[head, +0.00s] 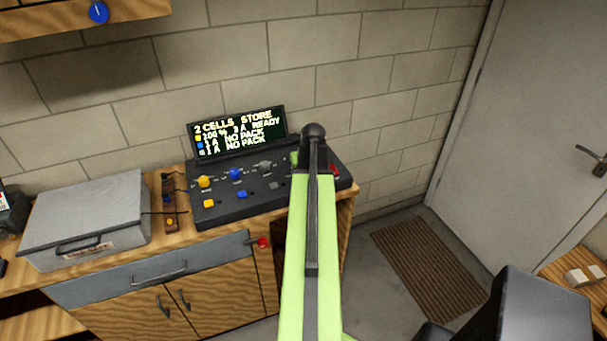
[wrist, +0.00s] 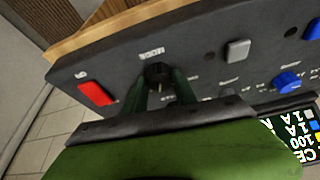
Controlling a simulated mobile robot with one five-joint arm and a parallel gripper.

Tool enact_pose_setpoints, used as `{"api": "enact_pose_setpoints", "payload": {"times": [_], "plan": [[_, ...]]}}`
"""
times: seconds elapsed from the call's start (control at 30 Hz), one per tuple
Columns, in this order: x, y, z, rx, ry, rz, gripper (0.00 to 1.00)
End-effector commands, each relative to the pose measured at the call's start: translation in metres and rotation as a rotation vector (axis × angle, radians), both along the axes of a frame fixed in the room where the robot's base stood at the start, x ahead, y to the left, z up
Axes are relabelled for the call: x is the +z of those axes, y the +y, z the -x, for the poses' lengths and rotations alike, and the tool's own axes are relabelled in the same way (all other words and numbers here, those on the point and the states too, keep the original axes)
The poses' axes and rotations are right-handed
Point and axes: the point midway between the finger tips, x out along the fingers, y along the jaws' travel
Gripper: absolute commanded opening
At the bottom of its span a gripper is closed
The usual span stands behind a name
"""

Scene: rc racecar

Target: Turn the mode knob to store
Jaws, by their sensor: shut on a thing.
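The black mode knob (wrist: 157,72) sits on the dark charger panel (wrist: 200,60), under a "MODE" label in the wrist view. My gripper (wrist: 158,84) has its two green fingers on either side of the knob and is shut on it. The lower part of the knob and its lower markings are partly hidden by the gripper. In the head view my arm hides the knob. The charger's display (head: 238,133) reads "2 CELLS STORE" on its top line, with "READY" and "NO PACK" lines below.
A red button (wrist: 97,93) is beside the knob. Yellow (head: 204,181), blue (head: 235,174) and grey (head: 265,167) knobs sit along the panel, with coloured buttons in front. A grey case (head: 85,215) stands left on the wooden bench. A door (head: 550,120) is at right.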

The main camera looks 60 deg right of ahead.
Motion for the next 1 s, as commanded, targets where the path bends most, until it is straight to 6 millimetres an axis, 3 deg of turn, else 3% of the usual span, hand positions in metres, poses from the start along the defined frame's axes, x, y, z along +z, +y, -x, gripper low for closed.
{"api": "enact_pose_setpoints", "payload": {"times": [0.03, 0.07, 0.2, 0.53, 0.67, 1.0], "plan": [[0.0, 0.002, 0.0, 0.001, -0.001, -0.005, 0.0], [0.0, 0.002, 0.0, 0.001, -0.001, -0.005, 0.36], [0.0, 0.001, 0.0, 0.0, -0.001, -0.004, 0.54], [0.001, 0.001, 0.0, 0.001, -0.001, -0.002, 0.55], [0.011, 0.003, 0.002, 0.0, -0.001, -0.001, 0.55], [0.079, 0.02, 0.021, 0.001, -0.001, -0.001, 0.55]]}}
